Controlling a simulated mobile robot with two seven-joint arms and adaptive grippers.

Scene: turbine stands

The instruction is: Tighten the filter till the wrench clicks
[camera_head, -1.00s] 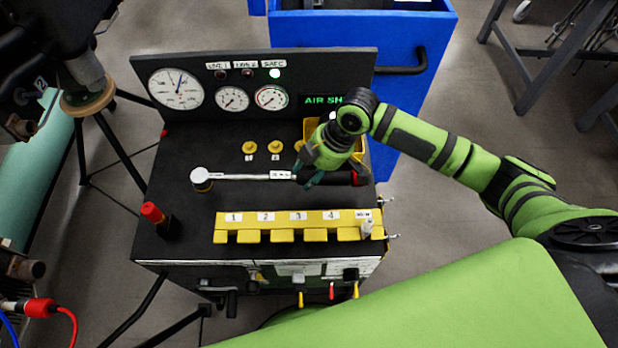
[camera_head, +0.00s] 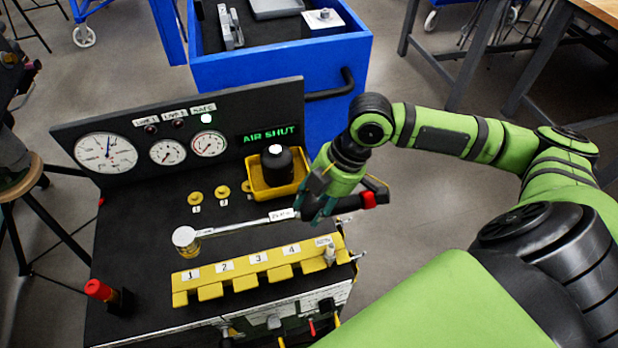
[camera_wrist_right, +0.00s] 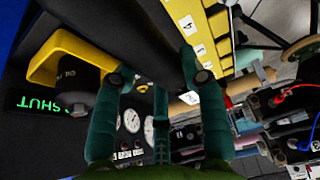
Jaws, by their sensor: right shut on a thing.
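A long silver wrench (camera_head: 245,225) with a round head and a dark, red-marked handle spans the right part of the black bench. My right gripper (camera_head: 316,203) is shut on its handle. The handle end reaches past the bench's right edge, and the wrench looks raised. A black canister (camera_head: 277,168) with a white top, perhaps the filter, stands in a yellow tray behind the gripper. It also shows in the wrist view (camera_wrist_right: 72,72). My left gripper is out of view.
The black bench (camera_head: 140,225) carries a gauge panel (camera_head: 185,130) at the back. A yellow numbered block (camera_head: 255,275) lies in front of the wrench, with a red-capped post (camera_head: 100,290) at left. A blue cabinet (camera_head: 285,75) stands behind. A stool-like stand (camera_head: 20,185) is at far left.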

